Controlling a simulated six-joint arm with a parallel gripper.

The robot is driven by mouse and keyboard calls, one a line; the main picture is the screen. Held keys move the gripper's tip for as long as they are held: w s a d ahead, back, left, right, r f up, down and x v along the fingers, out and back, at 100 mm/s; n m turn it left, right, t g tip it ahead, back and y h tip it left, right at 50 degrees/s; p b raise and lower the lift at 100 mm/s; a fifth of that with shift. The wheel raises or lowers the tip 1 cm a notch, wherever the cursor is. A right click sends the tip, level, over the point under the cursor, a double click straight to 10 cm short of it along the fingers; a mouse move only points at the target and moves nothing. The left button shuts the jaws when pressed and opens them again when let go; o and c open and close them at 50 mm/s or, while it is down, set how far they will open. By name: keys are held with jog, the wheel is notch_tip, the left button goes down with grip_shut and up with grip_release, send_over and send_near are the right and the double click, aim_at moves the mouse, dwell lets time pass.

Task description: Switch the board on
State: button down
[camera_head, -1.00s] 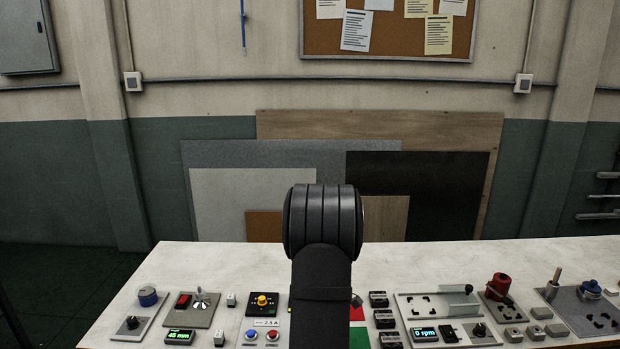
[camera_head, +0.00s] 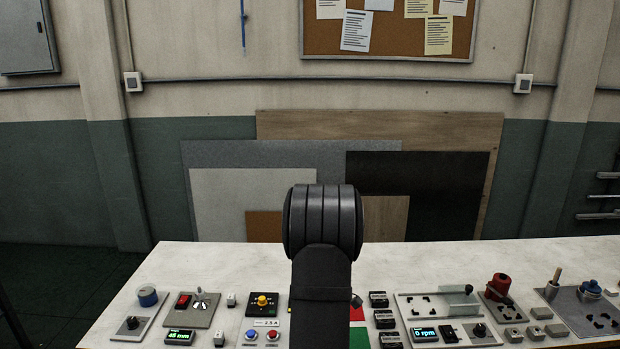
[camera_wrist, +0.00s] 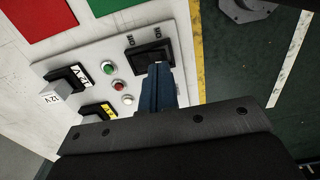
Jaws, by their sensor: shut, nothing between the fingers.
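In the wrist view a light grey board (camera_wrist: 92,58) carries a black rocker switch (camera_wrist: 150,56) near its upper right corner, with small lettering around it that I cannot read surely. My gripper (camera_wrist: 159,68) is shut and empty. Its blue fingertips are at the near edge of the switch and overlap it in the picture; I cannot tell whether they touch. Part of the switch is hidden, so its position is unclear. Left of it on the board are a green button (camera_wrist: 107,67), a red button (camera_wrist: 118,86) and a white round part (camera_wrist: 127,99). My arm hides the board in the head view.
A black block marked 12V (camera_wrist: 70,78) and a yellow-labelled block (camera_wrist: 97,110) stand on the board. Red (camera_wrist: 43,28) and green (camera_wrist: 108,5) patches lie beyond it. Other control panels (camera_head: 445,307) line the white table (camera_head: 225,262).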

jog(key=shift+f, duration=0.95)
dwell(0.7)
jog(key=shift+r, duration=3.5)
jog(key=shift+f, duration=3.55)
jog(key=shift+r, duration=0.1)
jog(key=shift+r, duration=0.1)
